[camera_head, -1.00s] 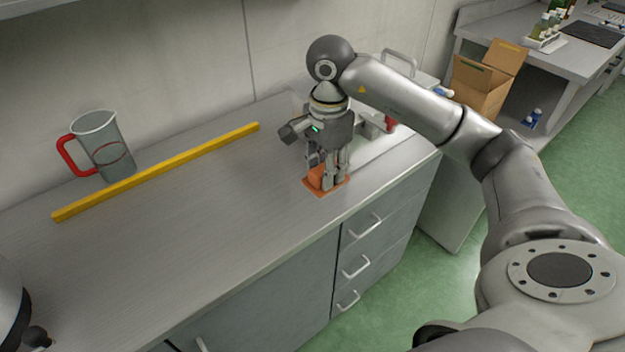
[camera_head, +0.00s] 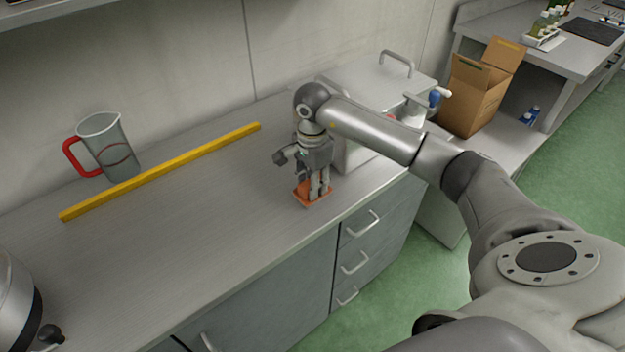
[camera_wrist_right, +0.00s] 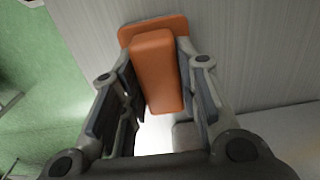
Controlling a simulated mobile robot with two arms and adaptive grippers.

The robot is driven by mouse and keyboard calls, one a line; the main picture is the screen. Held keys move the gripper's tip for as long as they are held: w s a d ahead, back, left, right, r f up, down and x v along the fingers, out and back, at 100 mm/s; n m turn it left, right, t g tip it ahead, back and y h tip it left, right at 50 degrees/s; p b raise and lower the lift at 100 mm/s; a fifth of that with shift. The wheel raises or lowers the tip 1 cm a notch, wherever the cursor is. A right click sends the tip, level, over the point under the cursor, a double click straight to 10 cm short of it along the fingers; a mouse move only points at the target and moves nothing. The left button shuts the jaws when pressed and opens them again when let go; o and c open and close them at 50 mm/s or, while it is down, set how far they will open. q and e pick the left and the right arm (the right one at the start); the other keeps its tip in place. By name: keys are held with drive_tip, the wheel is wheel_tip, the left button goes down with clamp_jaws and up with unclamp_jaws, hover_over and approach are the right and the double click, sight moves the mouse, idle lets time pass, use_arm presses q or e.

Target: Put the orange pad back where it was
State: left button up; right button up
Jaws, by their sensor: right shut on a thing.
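The orange pad (camera_head: 300,195) is on or just above the grey worktop, near its front edge; I cannot tell if it touches the surface. It has a flat base plate and a raised block. My right gripper (camera_head: 316,192) points down over it and hides part of it. In the right wrist view, the pad's block (camera_wrist_right: 155,70) lies between the two fingers of my right gripper (camera_wrist_right: 160,95), which are shut on it. My left gripper is not in view.
A yellow bar (camera_head: 160,172) lies on the worktop (camera_head: 200,235). A clear jug with a red handle (camera_head: 108,150) stands behind it. A white box with a handle (camera_head: 375,85) stands right of my gripper. A cardboard box (camera_head: 475,95) is farther right.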

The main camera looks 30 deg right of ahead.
drive_tip(key=shift+f, duration=0.15)
drive_tip(key=o, duration=0.9)
wheel_tip(320, 180, up, 12)
drive_tip(key=b, duration=0.2)
drive_tip(key=shift+s, duration=0.1)
idle(0.4)
